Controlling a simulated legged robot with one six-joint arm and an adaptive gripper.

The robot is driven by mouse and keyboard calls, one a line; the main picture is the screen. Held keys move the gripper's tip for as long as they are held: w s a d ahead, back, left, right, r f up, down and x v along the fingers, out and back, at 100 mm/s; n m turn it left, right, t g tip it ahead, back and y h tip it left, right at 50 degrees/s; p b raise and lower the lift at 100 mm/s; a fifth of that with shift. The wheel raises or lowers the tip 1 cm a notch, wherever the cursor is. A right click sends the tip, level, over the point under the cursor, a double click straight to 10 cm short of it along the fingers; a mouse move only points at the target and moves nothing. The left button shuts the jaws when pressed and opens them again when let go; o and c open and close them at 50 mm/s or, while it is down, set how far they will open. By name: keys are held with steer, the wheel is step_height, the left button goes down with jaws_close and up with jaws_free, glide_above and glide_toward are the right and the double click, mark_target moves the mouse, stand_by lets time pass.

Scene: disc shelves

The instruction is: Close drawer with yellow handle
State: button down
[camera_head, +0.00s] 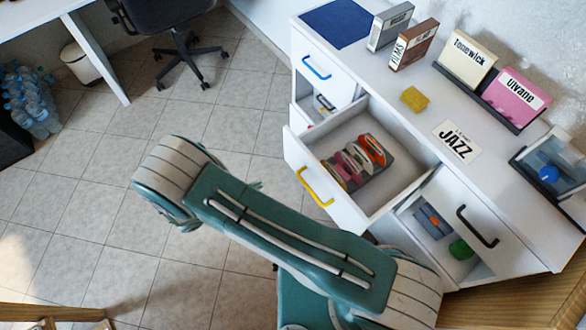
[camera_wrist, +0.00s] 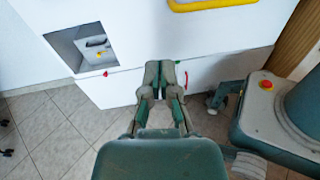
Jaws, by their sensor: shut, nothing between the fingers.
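The drawer with the yellow handle (camera_head: 314,187) is pulled open from the white cabinet in the head view. Its white front panel (camera_head: 345,208) stands out over the floor. Inside lies a grey rack (camera_head: 373,182) of several coloured discs. In the wrist view the yellow handle (camera_wrist: 205,5) shows at the top edge, on the white drawer front (camera_wrist: 130,22). My gripper (camera_wrist: 165,72) is shut and empty. It appears below the handle in the wrist view, with no clear contact with the drawer. In the head view my arm hides most of the gripper.
A drawer with a blue handle (camera_head: 316,68) is left of the open one. A compartment with a black-handled door (camera_head: 477,227) stands open at right. A yellow block (camera_head: 413,98) and a JAZZ sign (camera_head: 456,142) lie on top.

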mark_target(300, 166)
steer(key=w+d+f, duration=0.1)
steer(key=w+d, duration=0.1)
steer(key=d, duration=0.1)
steer(key=w+d+f+n+t, duration=0.1)
steer(key=w+d, duration=0.1)
steer(key=d, duration=0.2)
steer(key=w+d+f+n+t, duration=0.1)
steer(key=w+d, duration=0.1)
steer(key=d, duration=0.1)
steer(key=shift+w+d+f, duration=0.15)
steer(key=shift+w+d, duration=0.05)
steer(key=shift+w, duration=0.05)
steer(key=shift+w+d, duration=0.1)
stand_by(0.4)
steer(key=x, duration=2.7)
steer(key=shift+w+d, duration=0.1)
steer(key=shift+w, duration=0.35)
steer(key=shift+w+d, duration=0.1)
steer(key=shift+w, duration=0.05)
steer(key=shift+d, duration=0.1)
